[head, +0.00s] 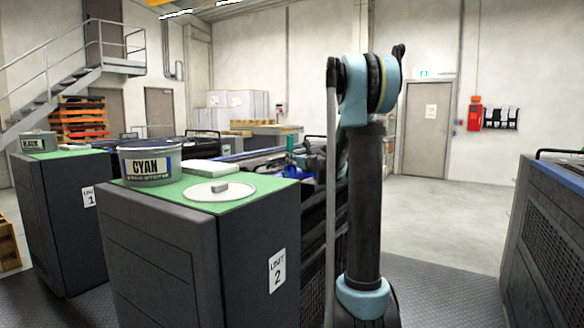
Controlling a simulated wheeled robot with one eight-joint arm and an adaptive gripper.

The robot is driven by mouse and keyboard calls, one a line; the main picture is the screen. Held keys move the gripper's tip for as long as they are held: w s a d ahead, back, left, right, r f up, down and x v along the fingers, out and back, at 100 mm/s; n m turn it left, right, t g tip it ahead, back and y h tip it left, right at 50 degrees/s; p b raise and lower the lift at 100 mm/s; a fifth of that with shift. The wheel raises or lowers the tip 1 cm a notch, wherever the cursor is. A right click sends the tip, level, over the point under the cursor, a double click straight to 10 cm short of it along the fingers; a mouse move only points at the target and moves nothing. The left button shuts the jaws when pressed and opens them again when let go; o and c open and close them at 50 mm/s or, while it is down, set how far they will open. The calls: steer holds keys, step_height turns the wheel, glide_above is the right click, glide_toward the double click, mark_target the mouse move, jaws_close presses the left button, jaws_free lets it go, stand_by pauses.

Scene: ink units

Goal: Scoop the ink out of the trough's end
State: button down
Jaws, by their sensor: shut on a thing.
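The ink trough runs along the press behind unit 2, and its near part is mostly hidden by the cabinet and my arm. A patch of bright blue ink (296,161) shows just past the cabinet's far right corner. My gripper (304,151) is small and partly hidden there, by the teal wrist parts, close above the blue. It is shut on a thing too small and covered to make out. Whether that thing touches the ink cannot be told. A tin labelled CYAN (150,164) stands upright on the unit 2 cabinet, left of my gripper.
Unit 1 (65,215) with a black-ink tin (39,142) stands left. Another dark machine (550,230) is at right. Floor between is clear.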

mark_target(291, 142)
steer(key=shift+r, duration=3.6)
